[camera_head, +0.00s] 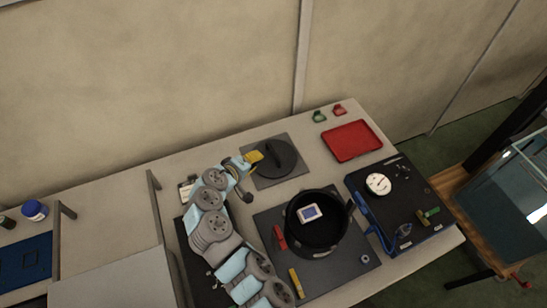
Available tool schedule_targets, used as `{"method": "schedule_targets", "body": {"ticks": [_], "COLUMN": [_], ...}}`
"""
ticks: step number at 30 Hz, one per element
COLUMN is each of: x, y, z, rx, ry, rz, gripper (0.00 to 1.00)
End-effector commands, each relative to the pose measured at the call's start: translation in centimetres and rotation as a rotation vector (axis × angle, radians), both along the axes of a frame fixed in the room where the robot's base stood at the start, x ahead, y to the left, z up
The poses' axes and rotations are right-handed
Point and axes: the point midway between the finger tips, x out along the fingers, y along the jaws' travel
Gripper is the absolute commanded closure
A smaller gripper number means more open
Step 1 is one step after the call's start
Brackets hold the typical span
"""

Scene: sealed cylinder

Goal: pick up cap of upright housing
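The cap (288,155) is a black disc with a raised bar handle. It lies on a dark grey square plate (296,172) at the back of the table. The upright housing (343,231) is a black, round, open-topped cylinder on a larger grey plate, nearer the front. A small pale device with a blue screen (310,212) shows inside its opening. My gripper (252,167), with yellow and dark parts, is at the left edge of the cap. The view is too small to tell whether it touches the cap or how wide its fingers are.
A black board (425,192) with a white round part (378,184) is to the right. A red tray (351,141) stands behind it. Bare table lies between cap and tray.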

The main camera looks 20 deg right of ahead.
Motion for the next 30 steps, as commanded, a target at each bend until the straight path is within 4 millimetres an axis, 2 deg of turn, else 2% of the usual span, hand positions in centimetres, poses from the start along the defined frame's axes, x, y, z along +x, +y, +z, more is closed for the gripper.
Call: {"method": "schedule_targets", "body": {"ticks": [18, 30], "x": [2.9, 3.6], "y": [-4.4, -5.3], "z": [-3.2, -4.0], "rx": [0.001, -0.001], "ry": [0.003, 0.002], "rz": [-0.003, -0.002], "gripper": [0.79, 0.79]}}
